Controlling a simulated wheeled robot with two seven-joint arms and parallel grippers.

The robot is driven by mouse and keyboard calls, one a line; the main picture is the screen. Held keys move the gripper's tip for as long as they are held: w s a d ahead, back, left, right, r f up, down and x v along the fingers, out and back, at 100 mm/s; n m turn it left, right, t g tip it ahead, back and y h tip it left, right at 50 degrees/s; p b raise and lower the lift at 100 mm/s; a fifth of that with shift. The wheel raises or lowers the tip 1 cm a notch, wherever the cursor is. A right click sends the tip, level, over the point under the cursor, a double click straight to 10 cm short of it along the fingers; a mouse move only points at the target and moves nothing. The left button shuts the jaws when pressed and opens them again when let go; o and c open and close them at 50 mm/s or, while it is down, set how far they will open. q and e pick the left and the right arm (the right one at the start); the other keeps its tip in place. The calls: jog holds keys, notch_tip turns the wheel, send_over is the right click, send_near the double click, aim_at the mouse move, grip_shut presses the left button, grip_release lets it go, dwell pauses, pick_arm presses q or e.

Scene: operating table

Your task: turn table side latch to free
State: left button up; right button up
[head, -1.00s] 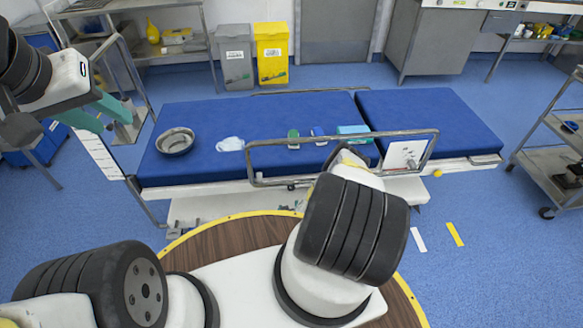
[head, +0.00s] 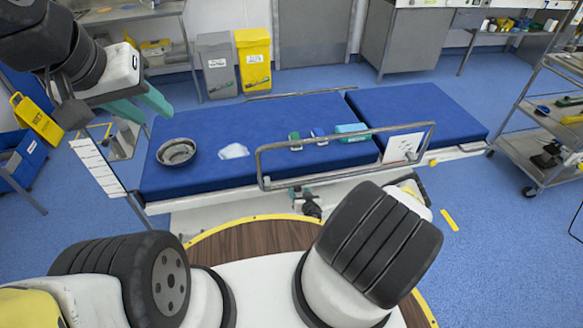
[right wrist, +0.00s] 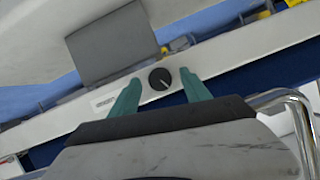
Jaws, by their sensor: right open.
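In the right wrist view a round black knob (right wrist: 160,78) with a pale pointer line sits on the white side rail of the table, which I take for the side latch. My right gripper (right wrist: 160,85) is open, its two teal fingers on either side of the knob with gaps visible; I cannot tell the depth between them. In the head view the right fingers and the knob are hidden behind my arm. The operating table (head: 230,120) has blue pads. My left gripper (head: 153,112) is open and empty, above the table's left end.
A metal side rail (head: 345,140) stands along the table's near edge; its bent tube (right wrist: 300,115) is close at right in the wrist view. A steel bowl (head: 176,152), white cloth (head: 233,151) and small items lie on the pad. A trolley (head: 545,150) stands right.

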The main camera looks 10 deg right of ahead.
jog(key=shift+w+f, duration=0.25)
jog(key=shift+w, duration=0.3)
grip_shut()
jog(key=shift+a, duration=0.1)
